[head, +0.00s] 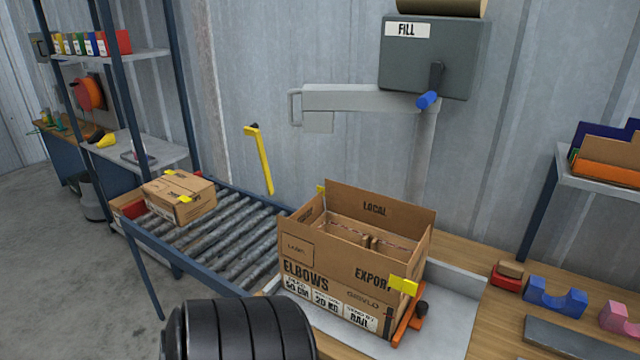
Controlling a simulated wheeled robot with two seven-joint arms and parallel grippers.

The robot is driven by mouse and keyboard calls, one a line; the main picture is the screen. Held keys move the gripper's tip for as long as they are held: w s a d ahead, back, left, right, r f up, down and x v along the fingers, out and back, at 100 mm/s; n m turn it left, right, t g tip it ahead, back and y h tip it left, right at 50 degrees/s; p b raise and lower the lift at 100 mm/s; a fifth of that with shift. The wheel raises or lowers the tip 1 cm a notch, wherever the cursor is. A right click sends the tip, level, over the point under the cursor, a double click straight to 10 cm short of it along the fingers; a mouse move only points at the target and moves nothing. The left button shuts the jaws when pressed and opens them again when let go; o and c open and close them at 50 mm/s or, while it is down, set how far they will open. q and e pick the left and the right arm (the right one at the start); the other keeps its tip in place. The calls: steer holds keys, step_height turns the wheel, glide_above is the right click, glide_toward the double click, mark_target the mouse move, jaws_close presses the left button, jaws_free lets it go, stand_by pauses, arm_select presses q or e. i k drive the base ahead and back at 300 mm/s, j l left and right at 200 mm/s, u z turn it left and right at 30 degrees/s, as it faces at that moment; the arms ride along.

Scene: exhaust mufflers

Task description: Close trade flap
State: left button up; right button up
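An open cardboard carton (335,290) stands in a shallow grey tray on the bench, in the middle of the head view. Its near face reads ELBOWS and EXPORT. A back flap (405,212) marked LOCAL stands upright. A left flap (308,212) also stands up. No flap is marked "trade" in readable print. Inside, brown dividers or contents (350,237) show partly; the near wall hides the rest. Yellow tabs show at the near right corner (403,286) and back left corner (320,189). Neither of my grippers is in view.
A roller conveyor (215,235) with a closed carton (180,196) lies left. The FILL machine (435,55) hangs behind, its blue-tipped lever hanging down. An orange clamp (408,318) stands by the carton's right side. Blue (555,297) and pink holders sit right.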

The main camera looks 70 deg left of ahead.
mark_target(311, 211)
steer(key=u, duration=1.75)
steer(key=j+u, duration=0.4)
steer(key=k+j+u, duration=0.1)
steer(key=u, duration=0.25)
steer(key=j+u, duration=0.4)
steer(key=i, duration=0.05)
